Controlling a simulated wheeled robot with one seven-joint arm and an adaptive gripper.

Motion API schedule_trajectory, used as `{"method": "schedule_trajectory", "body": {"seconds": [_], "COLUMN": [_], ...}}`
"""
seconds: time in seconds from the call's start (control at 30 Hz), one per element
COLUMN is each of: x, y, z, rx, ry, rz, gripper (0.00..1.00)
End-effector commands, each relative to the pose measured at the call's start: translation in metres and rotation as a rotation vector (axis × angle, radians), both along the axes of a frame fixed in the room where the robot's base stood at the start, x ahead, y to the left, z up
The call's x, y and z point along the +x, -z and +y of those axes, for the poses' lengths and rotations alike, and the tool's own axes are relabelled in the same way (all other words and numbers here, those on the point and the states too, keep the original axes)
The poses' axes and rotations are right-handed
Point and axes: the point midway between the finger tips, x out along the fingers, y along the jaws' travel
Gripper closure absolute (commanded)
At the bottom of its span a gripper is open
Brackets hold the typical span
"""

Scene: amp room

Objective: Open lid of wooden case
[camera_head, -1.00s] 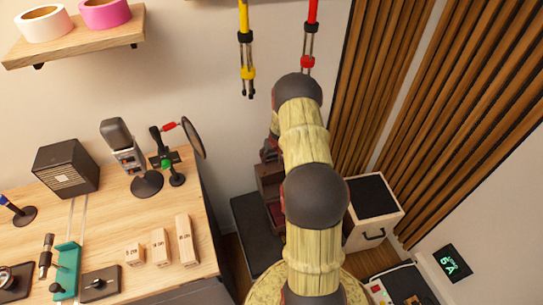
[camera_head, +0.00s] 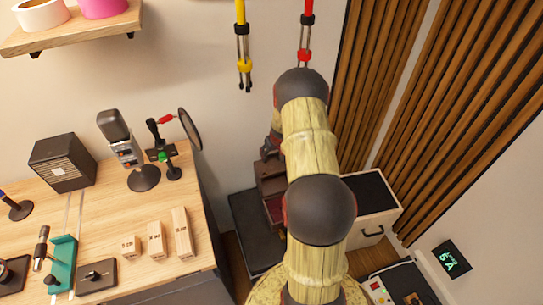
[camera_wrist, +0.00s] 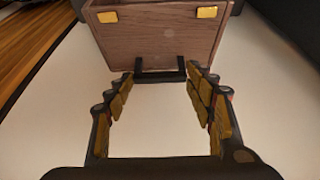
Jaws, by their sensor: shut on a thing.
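The wooden case (camera_head: 272,183) is brown and stands beyond my arm in the head view, partly hidden by it. A reddish part (camera_head: 274,208) shows at its lower front, and a brown panel stands above that. In the wrist view, a brown wood panel (camera_wrist: 158,45) of the case has two gold metal fittings and a black handle (camera_wrist: 160,76) at its near edge. My gripper (camera_wrist: 161,73) has its fingertips at the two ends of this handle and is shut on it. In the head view my gripper is small and mostly hidden near the top of the case.
The case is by a dark low surface (camera_head: 256,232). A white box with a dark top (camera_head: 374,190) stands to the right. A desk (camera_head: 125,210) with microphones and wooden blocks is at left. Yellow and red cables (camera_head: 242,40) hang on the wall above.

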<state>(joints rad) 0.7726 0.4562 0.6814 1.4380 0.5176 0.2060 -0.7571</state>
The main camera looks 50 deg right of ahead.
Motion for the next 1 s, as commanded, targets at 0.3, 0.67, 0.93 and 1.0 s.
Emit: {"method": "schedule_trajectory", "body": {"seconds": [0.3,0.67,0.93,1.0], "x": [-0.006,-0.003,-0.003,-0.004], "y": [0.007,0.004,0.001,-0.004], "z": [0.005,0.003,0.002,0.003], "rx": [0.013,0.007,0.005,0.004], "ry": [-0.001,-0.001,-0.001,-0.001], "rz": [0.012,0.007,0.004,0.003], "gripper": [0.44,0.27,0.27,0.27]}}
